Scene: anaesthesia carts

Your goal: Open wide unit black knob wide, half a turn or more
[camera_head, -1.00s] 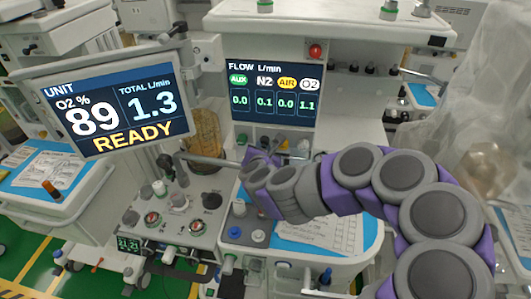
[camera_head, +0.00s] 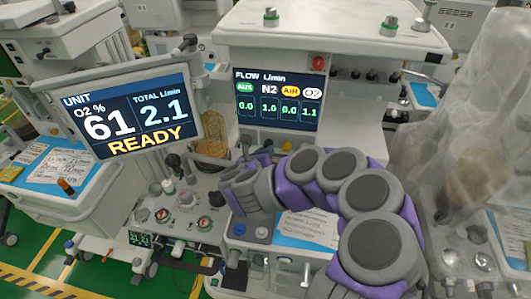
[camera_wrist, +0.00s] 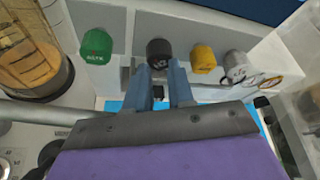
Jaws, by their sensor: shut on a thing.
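The wide unit's black knob (camera_wrist: 159,50) shows at the top middle of the wrist view, between a green knob (camera_wrist: 96,46) and a yellow knob (camera_wrist: 203,58). My gripper (camera_wrist: 163,68) reaches up to it with its two blue-grey fingers, shut on the black knob with one finger at each side. The flow screen (camera_head: 278,100) in the head view reads N2 1.0, AIR 0.0, O2 1.1 and AUX 0.0. My wrist hides much of the knob area in the head view.
A white knob (camera_wrist: 237,66) stands right of the yellow one. A glass canister (camera_wrist: 33,50) stands close at the left. The tilted unit screen (camera_head: 132,115) reads O2 61%, total 2.1, READY. A work surface with paper (camera_head: 308,228) lies below my arm.

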